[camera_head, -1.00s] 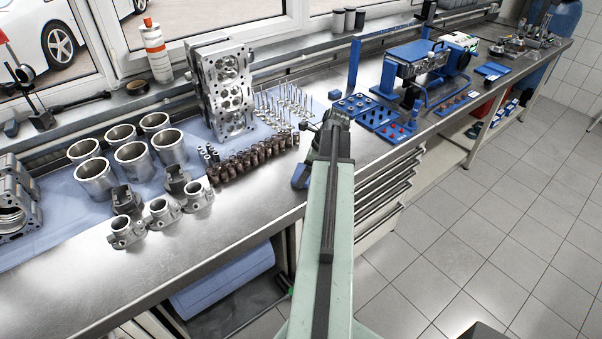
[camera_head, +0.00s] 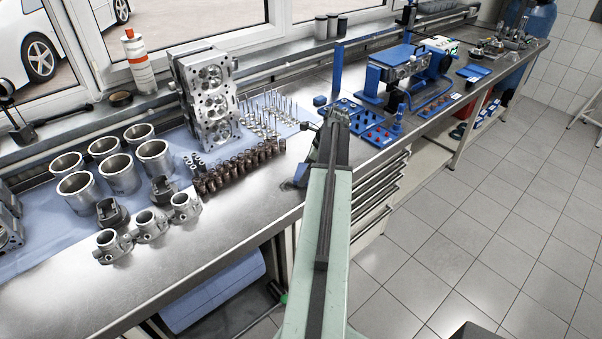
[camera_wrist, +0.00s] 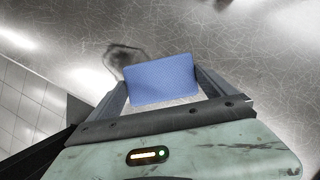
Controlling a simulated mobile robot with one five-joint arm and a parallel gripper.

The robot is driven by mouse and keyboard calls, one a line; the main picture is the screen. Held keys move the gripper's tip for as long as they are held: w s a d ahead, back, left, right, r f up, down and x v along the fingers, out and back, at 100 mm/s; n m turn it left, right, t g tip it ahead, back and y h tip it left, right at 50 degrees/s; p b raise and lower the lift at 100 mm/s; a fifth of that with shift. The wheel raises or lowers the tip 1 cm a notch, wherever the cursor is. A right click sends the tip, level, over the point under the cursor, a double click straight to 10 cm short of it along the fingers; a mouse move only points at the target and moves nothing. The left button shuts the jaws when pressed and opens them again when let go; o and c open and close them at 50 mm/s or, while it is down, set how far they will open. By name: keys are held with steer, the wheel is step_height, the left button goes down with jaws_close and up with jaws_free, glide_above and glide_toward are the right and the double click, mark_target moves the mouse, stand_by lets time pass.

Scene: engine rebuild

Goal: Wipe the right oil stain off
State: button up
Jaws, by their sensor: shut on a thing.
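In the wrist view a blue rectangular pad (camera_wrist: 162,80) sits between the two fingers of my gripper (camera_wrist: 165,84), which is shut on it. A dark smudged oil stain (camera_wrist: 122,54) lies on the scratched metal bench top, just beyond the pad's upper left corner. The pad may hide part of the stain. Whether the pad touches the bench cannot be told. In the head view the blue pad (camera_head: 300,175) shows at the bench's front edge, left of my arm. My arm hides part of the bench there.
On the metal bench (camera_head: 240,212), cylinder liners (camera_head: 118,173), a cylinder head (camera_head: 207,100) and a row of brown springs (camera_head: 240,167) stand left of my arm. Blue trays (camera_head: 378,135) with small parts lie to the right. Bare bench lies in front of the springs.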

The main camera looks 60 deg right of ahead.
mark_target(279, 189)
steer(key=shift+s+d, duration=0.15)
steer(key=shift+d, duration=0.4)
steer(key=shift+a+f, duration=0.1)
steer(key=shift+f, duration=0.05)
steer(key=shift+a, duration=0.5)
steer(key=shift+w+a, duration=0.55)
steer(key=shift+a, duration=1.1)
steer(key=shift+w+a, duration=0.55)
steer(key=shift+a, duration=1.1)
steer(key=shift+w+a, duration=0.55)
steer(key=shift+a, duration=1.1)
steer(key=shift+r, duration=0.2)
step_height(279, 189, up, 6)
steer(key=p, duration=0.6)
steer(key=shift+d, duration=0.1)
